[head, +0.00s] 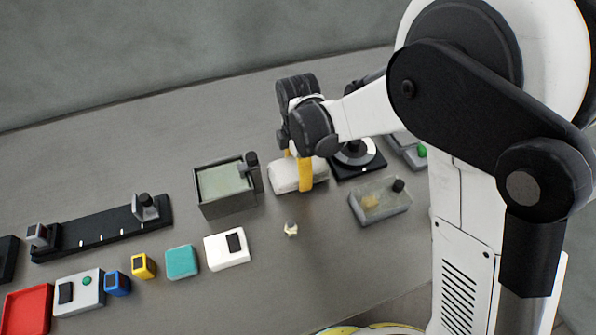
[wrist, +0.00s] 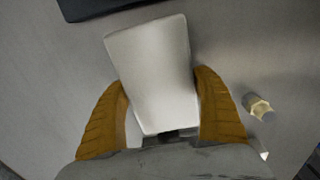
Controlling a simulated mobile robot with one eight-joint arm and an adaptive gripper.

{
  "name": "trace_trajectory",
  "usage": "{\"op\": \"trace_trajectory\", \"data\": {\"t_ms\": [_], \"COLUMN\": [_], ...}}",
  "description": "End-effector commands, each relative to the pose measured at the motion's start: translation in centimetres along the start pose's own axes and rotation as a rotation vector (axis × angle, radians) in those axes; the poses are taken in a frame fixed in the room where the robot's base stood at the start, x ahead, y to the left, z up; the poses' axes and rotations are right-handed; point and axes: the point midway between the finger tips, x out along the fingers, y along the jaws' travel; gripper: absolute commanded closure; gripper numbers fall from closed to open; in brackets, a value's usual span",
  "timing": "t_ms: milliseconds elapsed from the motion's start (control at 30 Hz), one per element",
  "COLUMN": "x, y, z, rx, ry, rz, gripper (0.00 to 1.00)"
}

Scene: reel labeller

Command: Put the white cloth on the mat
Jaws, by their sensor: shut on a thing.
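The white cloth (head: 285,178) is a pale, rounded, block-like bundle at the middle of the bench in the head view. It fills the middle of the wrist view (wrist: 150,55) as a smooth white slab. My gripper (head: 303,176) is over it, with yellow fingers pointing down. In the wrist view the two fingers flank the cloth on either side and are shut on it. I cannot tell whether the cloth touches the bench. A teal square pad (head: 182,262) lies at the front of the bench; I cannot tell for sure that it is the mat.
A grey open box with a pale green inside (head: 228,207) stands left of the cloth. A white device (head: 227,250), a clear-topped box (head: 372,208) and a small brass-coloured piece (head: 291,229) are nearby. A black rail (head: 100,232) and a red tray (head: 27,312) lie left.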

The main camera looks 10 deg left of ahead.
Motion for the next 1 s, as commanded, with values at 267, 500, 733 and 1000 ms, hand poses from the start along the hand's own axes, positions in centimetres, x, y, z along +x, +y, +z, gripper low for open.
{"op": "trace_trajectory", "data": {"t_ms": [267, 500, 733, 1000], "x": [0.3, 0.1, -1.4, -7.6], "y": [0.0, 0.0, 0.0, 0.0], "z": [0.0, 0.0, 0.0, 0.0], "rx": [0.000, 0.000, 0.000, 0.000], "ry": [0.000, 0.000, 0.000, 0.000], "rz": [0.000, 0.000, 0.000, 0.000], "gripper": [0.59, 0.00, 0.00, 0.00]}}
